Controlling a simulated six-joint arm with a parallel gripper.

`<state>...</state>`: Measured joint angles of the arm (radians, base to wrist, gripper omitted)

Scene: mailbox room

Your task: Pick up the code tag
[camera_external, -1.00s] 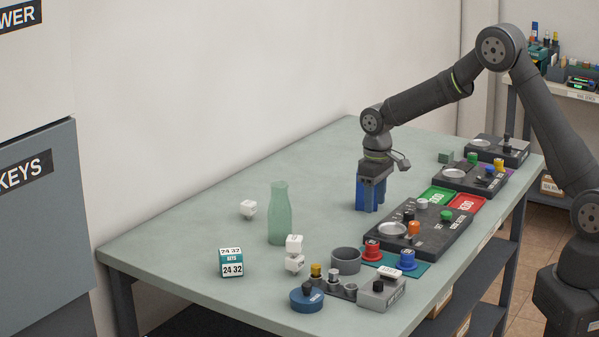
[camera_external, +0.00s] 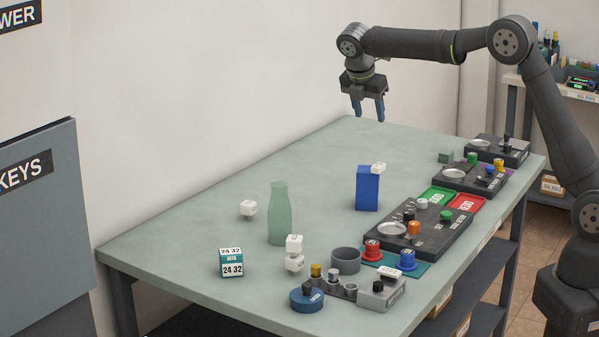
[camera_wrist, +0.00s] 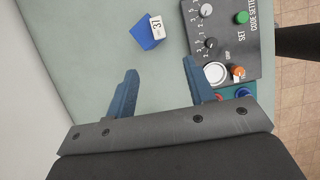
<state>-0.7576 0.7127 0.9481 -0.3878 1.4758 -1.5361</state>
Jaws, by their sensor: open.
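A small white tag (camera_external: 378,168) with dark marks lies on top of an upright blue block (camera_external: 367,190) near the middle of the table. The tag also shows in the wrist view (camera_wrist: 157,27), at one edge of the blue block's top (camera_wrist: 146,38). A teal and white block marked 24 32 KEYS (camera_external: 232,262) stands at the near left. I cannot tell for sure which is the code tag. My gripper (camera_external: 368,111) is open and empty, high above the table and behind the blue block. Its two blue fingers (camera_wrist: 160,68) are apart in the wrist view.
A grey cup (camera_external: 346,260) and small knobbed items are in front. The table behind the block is clear.

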